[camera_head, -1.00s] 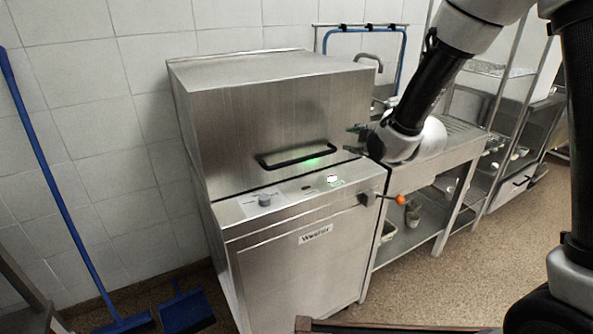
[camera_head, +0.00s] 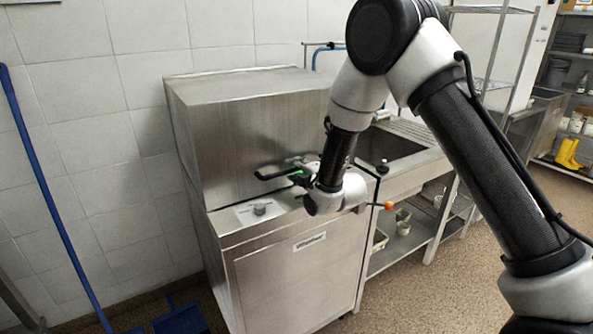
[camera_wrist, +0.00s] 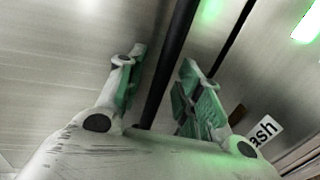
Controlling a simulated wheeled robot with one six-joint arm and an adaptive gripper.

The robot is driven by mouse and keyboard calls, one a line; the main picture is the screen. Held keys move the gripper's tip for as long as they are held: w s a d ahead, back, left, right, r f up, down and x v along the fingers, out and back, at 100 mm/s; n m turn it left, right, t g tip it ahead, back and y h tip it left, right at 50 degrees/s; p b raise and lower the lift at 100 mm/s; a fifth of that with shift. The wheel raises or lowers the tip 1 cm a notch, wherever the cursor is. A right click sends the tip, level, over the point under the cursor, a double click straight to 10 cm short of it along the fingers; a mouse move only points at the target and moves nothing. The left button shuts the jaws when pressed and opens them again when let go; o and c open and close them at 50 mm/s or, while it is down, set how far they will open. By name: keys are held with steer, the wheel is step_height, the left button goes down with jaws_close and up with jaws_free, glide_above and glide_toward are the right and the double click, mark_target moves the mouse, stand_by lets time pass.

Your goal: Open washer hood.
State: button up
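The washer is a steel cabinet. Its box-shaped hood (camera_head: 235,125) is down on the base. A black bar handle (camera_head: 270,175) sits low on the hood's front; its right part is hidden behind my gripper (camera_head: 300,172). In the wrist view the handle bar (camera_wrist: 166,75) passes between the two green-padded fingers of my gripper (camera_wrist: 162,88). The fingers are spread, with a visible gap on either side of the bar. Whether the bar is fully inside the grasp depth, I cannot tell.
A control panel with a knob (camera_head: 260,209) lies below the handle. An orange-tipped lever (camera_head: 388,205) sticks out at the washer's right. A sink counter (camera_head: 405,160) adjoins on the right. A blue broom (camera_head: 50,190) leans at the left wall.

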jaws_close()
steer(key=shift+r, duration=0.1)
